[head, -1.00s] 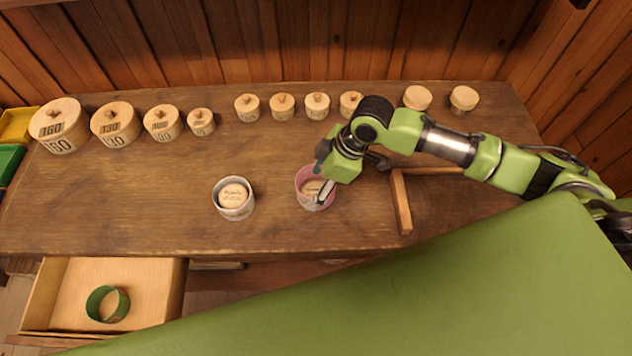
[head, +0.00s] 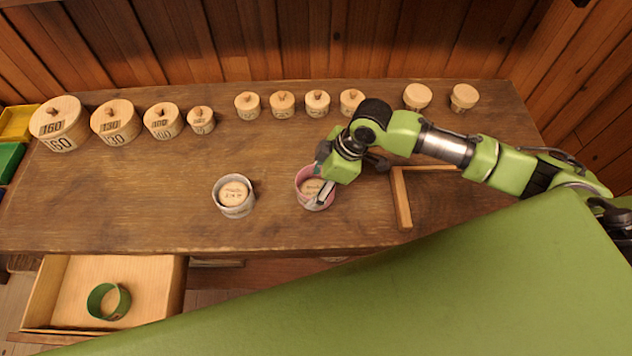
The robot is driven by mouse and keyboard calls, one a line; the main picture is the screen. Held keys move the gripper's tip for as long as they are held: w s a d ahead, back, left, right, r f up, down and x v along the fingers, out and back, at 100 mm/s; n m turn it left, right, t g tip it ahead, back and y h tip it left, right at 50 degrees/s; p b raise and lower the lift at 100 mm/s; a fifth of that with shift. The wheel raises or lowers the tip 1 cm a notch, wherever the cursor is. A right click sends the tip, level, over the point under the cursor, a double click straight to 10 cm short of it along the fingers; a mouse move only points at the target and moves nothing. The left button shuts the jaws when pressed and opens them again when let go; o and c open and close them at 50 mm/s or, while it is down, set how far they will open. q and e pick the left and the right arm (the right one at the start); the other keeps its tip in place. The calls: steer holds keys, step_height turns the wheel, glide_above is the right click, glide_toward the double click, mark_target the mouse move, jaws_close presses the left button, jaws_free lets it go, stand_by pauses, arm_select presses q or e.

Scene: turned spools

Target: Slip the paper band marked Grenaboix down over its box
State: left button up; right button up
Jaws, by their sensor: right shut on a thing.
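A pink paper band (head: 301,176) stands around a round wooden box (head: 312,187) on the bench. My right gripper (head: 321,188) is at the band's right side, shut on its wall. A grey-white band (head: 236,211) surrounds another round wooden box (head: 234,193) to the left. A green band (head: 95,303) lies in the open drawer. The box tops carry small writing that I cannot read, so I cannot tell which band is marked Grenaboix. My left gripper is not in view.
Numbered lidded boxes (head: 115,122) and smaller knobbed boxes (head: 282,104) line the back of the bench. Two plain round boxes (head: 464,97) stand at the back right. A wooden corner piece (head: 402,200) lies right of the gripper. The open drawer (head: 150,290) juts out at front left.

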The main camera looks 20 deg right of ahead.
steer(key=shift+f, duration=0.1)
stand_by(0.3)
steer(key=o, duration=1.2)
steer(key=shift+r+p, duration=0.75)
steer(key=shift+p, duration=0.25)
steer(key=shift+r, duration=0.15)
